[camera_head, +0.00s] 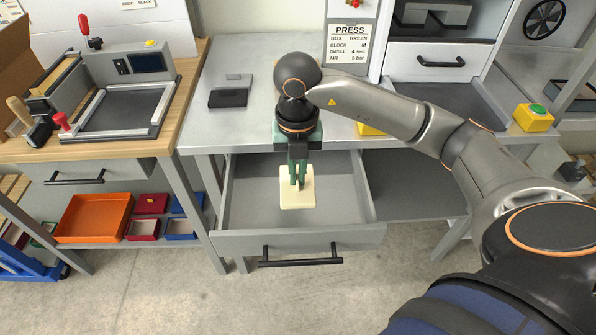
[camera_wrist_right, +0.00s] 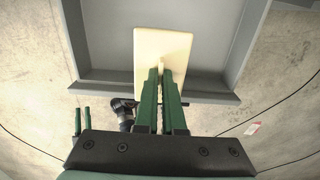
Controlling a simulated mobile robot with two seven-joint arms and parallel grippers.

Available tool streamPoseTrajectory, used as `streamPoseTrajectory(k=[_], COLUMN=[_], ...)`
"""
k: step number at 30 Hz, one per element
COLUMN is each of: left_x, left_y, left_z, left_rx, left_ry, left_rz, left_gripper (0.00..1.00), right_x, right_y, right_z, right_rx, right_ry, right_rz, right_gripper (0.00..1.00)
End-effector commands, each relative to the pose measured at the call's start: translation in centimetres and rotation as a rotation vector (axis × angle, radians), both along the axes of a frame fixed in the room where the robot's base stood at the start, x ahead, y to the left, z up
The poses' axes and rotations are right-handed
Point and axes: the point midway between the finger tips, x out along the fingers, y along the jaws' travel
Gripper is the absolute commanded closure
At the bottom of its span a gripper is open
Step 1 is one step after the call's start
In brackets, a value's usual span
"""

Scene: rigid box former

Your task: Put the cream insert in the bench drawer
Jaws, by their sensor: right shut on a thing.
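The cream insert (camera_head: 297,201) is a flat, pale rectangular piece. My right gripper (camera_head: 298,183) points down over the open bench drawer (camera_head: 245,190) and is shut on the insert. In the right wrist view, the two green fingers (camera_wrist_right: 161,75) close on the near part of the insert (camera_wrist_right: 160,45), which lies over the drawer's grey floor. I cannot tell whether the insert touches that floor. The drawer's front has a black handle (camera_head: 300,260). Two green fingers of my left gripper (camera_wrist_right: 82,121) show small at the left of the right wrist view; their opening is unclear.
A dark grey block (camera_head: 229,97) lies on the grey bench top (camera_head: 262,85) above the drawer. A wooden bench (camera_head: 95,150) with a clamp fixture stands on the left, with an orange tray (camera_head: 93,218) below it. A press (camera_head: 352,40) stands behind. Right of the drawer is an open shelf (camera_head: 412,185).

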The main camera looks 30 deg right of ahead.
Motion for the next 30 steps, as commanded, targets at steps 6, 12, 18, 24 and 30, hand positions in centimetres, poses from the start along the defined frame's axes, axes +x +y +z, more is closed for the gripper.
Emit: streamPoseTrajectory(k=[6,12,18,24,30], left_x=[0.0,-0.1,-0.1,-0.1,-0.1], left_y=[0.0,-0.1,-0.2,-0.2,-0.2], left_z=[0.1,-0.3,-0.4,-0.3,-0.3], left_rx=[-0.001,-0.001,-0.001,-0.002,-0.003], left_ry=[0.0,0.003,0.005,0.005,0.005], left_rz=[-0.001,-0.002,-0.003,-0.004,-0.005], left_gripper=[0.56,0.56,0.56,0.56,0.56], right_x=[4.1,6.6,7.7,8.1,8.1], right_y=[-2.5,-4.0,-4.6,-4.9,-5.0], right_z=[-2.2,-6.0,-7.4,-8.9,-11.1], right_rx=[0.0,0.0,0.001,0.0,0.0], right_ry=[0.002,0.004,-0.001,0.004,0.001], right_rz=[-0.002,0.001,0.003,0.004,0.004], right_gripper=[1.0,1.0,1.0,1.0,1.0])
